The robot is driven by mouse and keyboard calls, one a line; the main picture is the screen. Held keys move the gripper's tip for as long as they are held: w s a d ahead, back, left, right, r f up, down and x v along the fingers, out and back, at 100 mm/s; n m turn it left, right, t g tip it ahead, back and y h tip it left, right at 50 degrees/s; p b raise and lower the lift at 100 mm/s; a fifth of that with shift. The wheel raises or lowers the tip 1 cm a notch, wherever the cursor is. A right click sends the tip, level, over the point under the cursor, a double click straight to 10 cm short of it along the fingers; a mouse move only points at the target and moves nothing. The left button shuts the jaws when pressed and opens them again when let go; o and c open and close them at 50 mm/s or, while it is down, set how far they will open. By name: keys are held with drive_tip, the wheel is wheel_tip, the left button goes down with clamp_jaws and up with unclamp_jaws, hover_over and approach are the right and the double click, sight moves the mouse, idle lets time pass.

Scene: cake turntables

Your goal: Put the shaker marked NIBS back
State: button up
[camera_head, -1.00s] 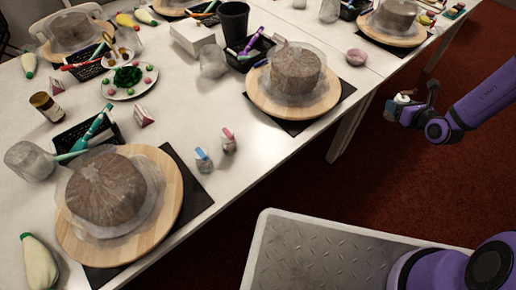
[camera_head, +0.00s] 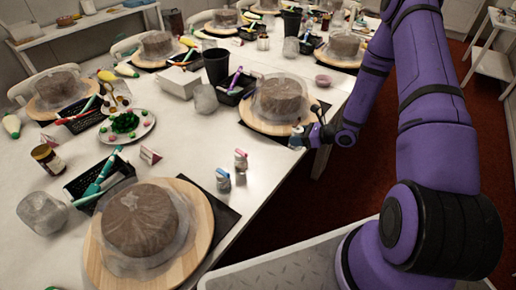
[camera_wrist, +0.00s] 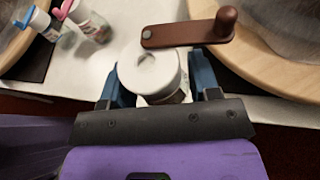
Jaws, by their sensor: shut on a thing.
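My gripper (camera_wrist: 157,88) is shut on a shaker with a white round lid (camera_wrist: 150,70), held upright between its blue fingers. Its marking does not show, so I cannot tell if it reads NIBS. In the head view my gripper (camera_head: 302,136) is at the table's front edge, by the middle cake turntable (camera_head: 250,115). Two other shakers stand on the table between the two nearest turntables: one with a blue lid (camera_head: 223,180) and one with a pink lid (camera_head: 241,160). They also show at the upper left of the wrist view, blue (camera_wrist: 30,22) and pink (camera_wrist: 84,20).
A brown bar with a round knob (camera_wrist: 190,34) lies just beyond the held shaker. A wooden turntable board (camera_wrist: 262,62) is close on the right. The nearest turntable (camera_head: 197,232) carries a wrapped cake. White table (camera_head: 200,130) is bare around the two shakers.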

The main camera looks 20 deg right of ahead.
drive_tip(key=w+a, duration=0.2)
drive_tip(key=a, duration=0.2)
drive_tip(key=w+a+f, duration=0.1)
drive_tip(key=w+a, duration=0.1)
drive_tip(key=a, duration=0.2)
drive_tip(key=w+a, duration=0.2)
drive_tip(key=a, duration=0.2)
drive_tip(key=shift+a+f, duration=0.1)
drive_tip(key=shift+f, duration=0.05)
drive_tip(key=shift+w+a+f, duration=0.1)
drive_tip(key=shift+a+f, duration=0.05)
drive_tip(key=shift+f, duration=0.75)
drive_tip(key=shift+a+f, duration=0.1)
drive_tip(key=shift+f, duration=0.75)
drive_tip(key=shift+f, duration=0.1)
drive_tip(key=o, duration=1)
drive_tip(key=shift+o, duration=0.2)
